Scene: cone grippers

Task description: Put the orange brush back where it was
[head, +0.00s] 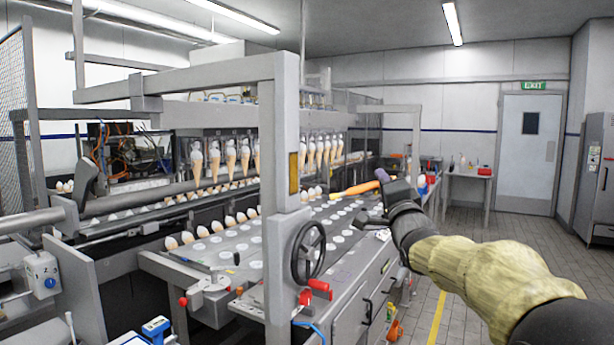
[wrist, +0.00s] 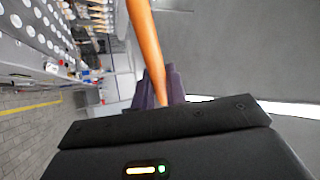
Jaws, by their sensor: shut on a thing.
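The orange brush (head: 359,188) is in my gripper, above the grey machine bed with rows of pale round spots. In the head view its long orange part sticks out to the left of my gripper (head: 381,178), tilted slightly down to the left. In the wrist view the orange brush (wrist: 146,40) runs up from between the dark purple fingers of my gripper (wrist: 160,88). The fingers are shut on it. I cannot make out bristles in either view. The brush appears clear of the machine bed.
The machine bed (head: 250,250) has a post and a black handwheel (head: 308,250) at its front. Several cones (head: 230,160) hang behind it. A small table (head: 467,175) with bottles stands at the back. The tiled floor (head: 470,270) at right is open.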

